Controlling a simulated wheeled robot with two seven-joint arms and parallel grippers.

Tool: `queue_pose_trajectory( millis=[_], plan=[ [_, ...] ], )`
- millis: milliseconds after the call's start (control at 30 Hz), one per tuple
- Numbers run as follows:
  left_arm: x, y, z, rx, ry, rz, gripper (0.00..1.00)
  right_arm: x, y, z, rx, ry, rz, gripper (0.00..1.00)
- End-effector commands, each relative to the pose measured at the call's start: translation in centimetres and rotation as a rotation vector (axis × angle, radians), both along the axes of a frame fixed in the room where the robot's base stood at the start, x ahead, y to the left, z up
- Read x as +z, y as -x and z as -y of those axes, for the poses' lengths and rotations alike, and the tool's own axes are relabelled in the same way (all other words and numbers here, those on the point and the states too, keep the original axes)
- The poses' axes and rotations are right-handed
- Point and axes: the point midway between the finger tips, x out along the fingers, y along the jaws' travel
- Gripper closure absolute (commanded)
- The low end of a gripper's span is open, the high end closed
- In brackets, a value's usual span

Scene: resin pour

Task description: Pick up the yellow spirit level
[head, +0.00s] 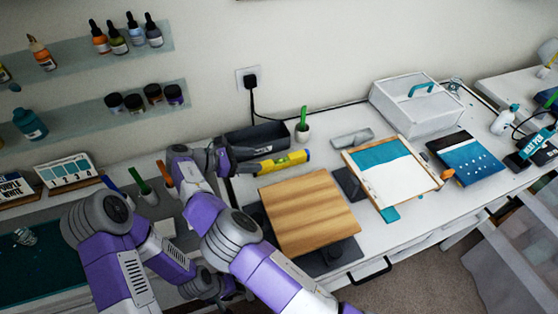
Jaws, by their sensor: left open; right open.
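The yellow spirit level (285,162) lies near the back of the white table, in front of a dark open box. Its left end is beside my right gripper (238,160), which is open and reaches in from the left. I cannot tell whether its fingers are around that end or only next to it. My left gripper (228,290) is open, low in the picture, left of the wooden board and partly hidden by my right arm.
A wooden board (305,212) on a dark stand is in front of the level. The dark box (258,137) and a small pot with a green item (302,131) stand behind. To the right are a grey block (352,138), a framed panel (392,176) and a white case (415,108).

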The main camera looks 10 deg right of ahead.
Motion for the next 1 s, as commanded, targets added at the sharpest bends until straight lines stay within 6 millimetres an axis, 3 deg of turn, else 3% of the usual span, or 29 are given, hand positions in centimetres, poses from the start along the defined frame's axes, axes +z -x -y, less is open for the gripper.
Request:
queue_pose_trajectory(
  millis=[100, 467, 800, 1000],
  plan=[
    [-1.0, 0.0, 0.0, 0.000, 0.000, 0.001, 0.57, -1.0, 0.0, 0.2, -0.001, 0.000, 0.000, 0.40],
    [-1.5, -0.1, 0.0, 0.000, 0.000, 0.001, 0.57, -2.1, -0.5, 2.6, -0.002, 0.000, -0.001, 0.40],
    [-2.6, -0.1, 0.0, 0.000, 0.000, 0.001, 0.57, -4.1, -1.1, 6.4, 0.000, 0.001, 0.001, 0.40],
    [-2.5, -0.1, 0.0, 0.000, 0.000, 0.001, 0.57, -4.1, -1.2, 6.7, 0.001, -0.001, 0.001, 0.40]
  ],
)
